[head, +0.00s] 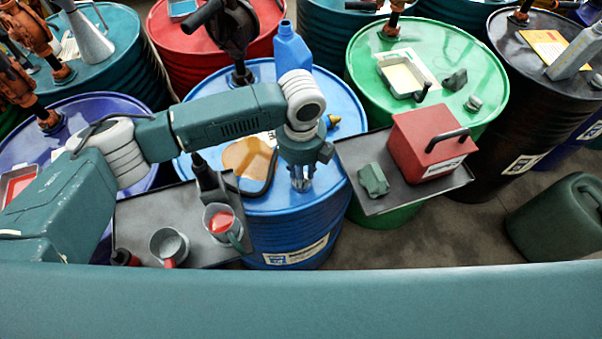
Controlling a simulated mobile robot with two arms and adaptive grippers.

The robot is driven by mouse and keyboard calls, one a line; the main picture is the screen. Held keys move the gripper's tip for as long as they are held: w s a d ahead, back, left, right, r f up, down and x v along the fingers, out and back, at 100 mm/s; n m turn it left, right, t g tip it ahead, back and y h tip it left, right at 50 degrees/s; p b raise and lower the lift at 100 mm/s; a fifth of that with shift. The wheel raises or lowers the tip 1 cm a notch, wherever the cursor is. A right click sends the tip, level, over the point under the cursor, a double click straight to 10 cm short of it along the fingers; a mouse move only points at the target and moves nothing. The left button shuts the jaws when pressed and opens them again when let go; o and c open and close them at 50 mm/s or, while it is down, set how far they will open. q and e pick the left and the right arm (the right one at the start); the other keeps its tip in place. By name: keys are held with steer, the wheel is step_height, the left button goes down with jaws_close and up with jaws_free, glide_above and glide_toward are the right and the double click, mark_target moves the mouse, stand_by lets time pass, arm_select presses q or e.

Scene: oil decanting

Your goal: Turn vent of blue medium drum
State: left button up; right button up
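The blue drum (262,205) stands in the middle of the head view, with a label low on its front. My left arm comes in from the left and reaches over the lid. My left gripper (301,184) points down at the near right part of the lid, close to its surface. The fingertips are small and close together; I cannot tell whether they hold anything. The drum's vent is not clearly visible and may be hidden by the gripper. A small brass-coloured fitting (332,121) shows at the lid's right edge, behind the gripper. My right gripper is not in view.
A blue bottle (291,50) stands at the lid's back. A left tray (141,225) holds a jug with red liquid (221,222) and a grey cup (168,245). A right tray (390,202) holds a red box (428,140). A green drum (460,60) stands behind right.

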arm_select(q)
steer(key=shift+o, duration=0.5)
step_height(320, 180, up, 12)
stand_by(0.3)
stand_by(0.4)
